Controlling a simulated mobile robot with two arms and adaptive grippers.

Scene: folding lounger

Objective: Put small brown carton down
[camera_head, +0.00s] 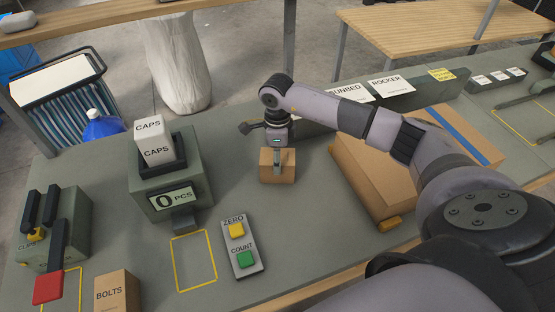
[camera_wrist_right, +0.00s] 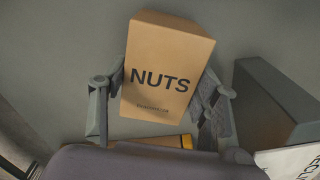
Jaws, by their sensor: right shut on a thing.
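The small brown carton (camera_head: 277,167) is at the middle of the grey bench, under my right gripper (camera_head: 277,148). In the right wrist view the carton (camera_wrist_right: 165,65) shows the word NUTS and sits between the two fingers of my right gripper (camera_wrist_right: 158,88), tilted slightly in the picture. The gripper is shut on it. The carton's underside is hidden, so I cannot tell whether it touches the bench top. My left gripper is not in view.
A counting scale (camera_head: 170,180) holding a CAPS box (camera_head: 153,140) stands left. A button panel (camera_head: 241,248), an empty yellow outline (camera_head: 194,260) and a BOLTS carton (camera_head: 116,291) lie nearer. A large flat carton (camera_head: 365,175) is right. Bench around the small carton is clear.

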